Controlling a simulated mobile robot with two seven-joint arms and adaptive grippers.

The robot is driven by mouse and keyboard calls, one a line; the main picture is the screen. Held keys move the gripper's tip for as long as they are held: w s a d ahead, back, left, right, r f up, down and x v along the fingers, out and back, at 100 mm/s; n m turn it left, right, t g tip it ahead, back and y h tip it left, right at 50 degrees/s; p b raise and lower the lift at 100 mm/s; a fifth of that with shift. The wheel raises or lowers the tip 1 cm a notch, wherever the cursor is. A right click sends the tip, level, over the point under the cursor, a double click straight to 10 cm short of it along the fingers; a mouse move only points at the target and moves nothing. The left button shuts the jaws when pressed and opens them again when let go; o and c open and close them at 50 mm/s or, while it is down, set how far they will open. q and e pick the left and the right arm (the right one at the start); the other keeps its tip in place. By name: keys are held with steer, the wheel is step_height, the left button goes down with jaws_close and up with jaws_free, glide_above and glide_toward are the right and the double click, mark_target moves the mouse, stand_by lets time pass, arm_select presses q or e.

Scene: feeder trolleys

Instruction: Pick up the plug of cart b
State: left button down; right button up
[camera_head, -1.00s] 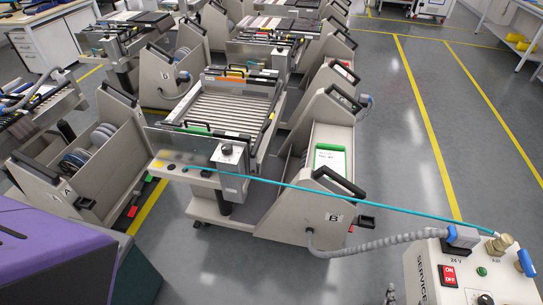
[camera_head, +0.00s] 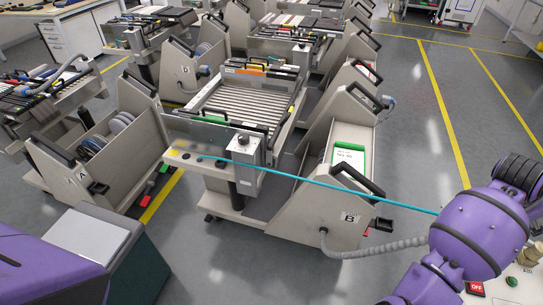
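Cart B (camera_head: 300,215), a beige feeder trolley with a "B" label, stands in the middle. A grey corrugated cable (camera_head: 375,250) leaves its lower front and runs right, passing behind my purple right arm (camera_head: 475,235). The plug at the cable's far end is hidden behind that arm. A teal hose (camera_head: 320,180) also runs from the cart to behind the arm. My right arm covers much of the lower right; its gripper fingers do not show. My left gripper is not in view.
The white service box (camera_head: 500,290) shows only in part at the lower right, with a red OFF switch (camera_head: 475,288) and a brass fitting (camera_head: 530,254). Cart A (camera_head: 100,170) and cart D (camera_head: 190,70) stand left and behind. Grey floor with yellow lines is clear at right.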

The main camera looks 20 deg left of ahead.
steer(key=s+a+m+g+y, duration=0.1)
steer(key=s+a+m+g, duration=0.1)
steer(key=a+m+g, duration=0.1)
steer(key=s+a+r+m+g+y, duration=0.1)
steer(key=a, duration=0.1)
steer(key=shift+s+m+y+b, duration=0.3)
steer(key=shift+s+b, duration=0.05)
steer(key=shift+b, duration=0.05)
steer(key=shift+s+a+f+g, duration=0.1)
steer(key=shift+a+g, duration=0.05)
steer(key=shift+g, duration=0.15)
steer(key=x, duration=0.7)
steer(key=shift+s+a+f, duration=0.2)
steer(key=shift+s+f, duration=0.05)
steer(key=shift+f, duration=0.15)
steer(key=shift+r, duration=0.1)
jaws_close()
